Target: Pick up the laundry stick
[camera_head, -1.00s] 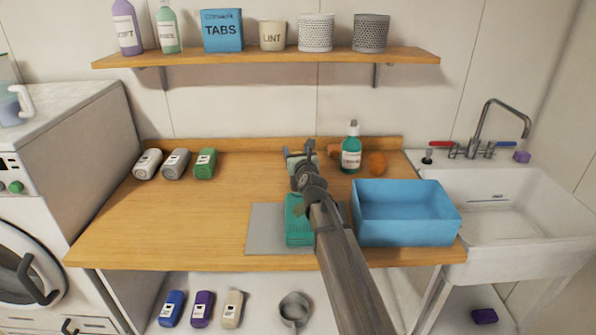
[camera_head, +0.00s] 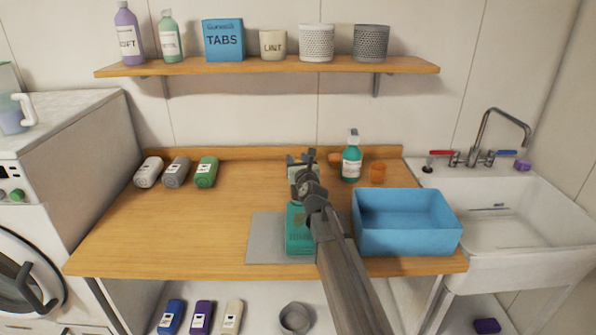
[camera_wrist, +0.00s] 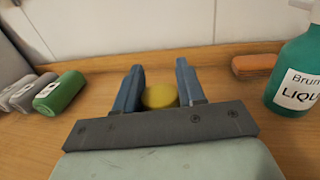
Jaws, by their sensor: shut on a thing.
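My gripper (camera_head: 300,158) is over the back middle of the wooden worktop. In the wrist view its two blue fingers (camera_wrist: 159,82) stand on either side of a rounded yellow thing (camera_wrist: 160,96) and are shut on it. Only a small part of the yellow thing shows, and the gripper's body hides the rest. It may be the laundry stick, but no label is visible. In the head view my own arm and hand cover this spot, so I cannot tell whether the held thing touches the worktop.
A teal container (camera_head: 298,238) stands on a grey mat (camera_head: 265,238) under my arm. A blue bin (camera_head: 408,237) is at right. The worktop's left middle is clear.

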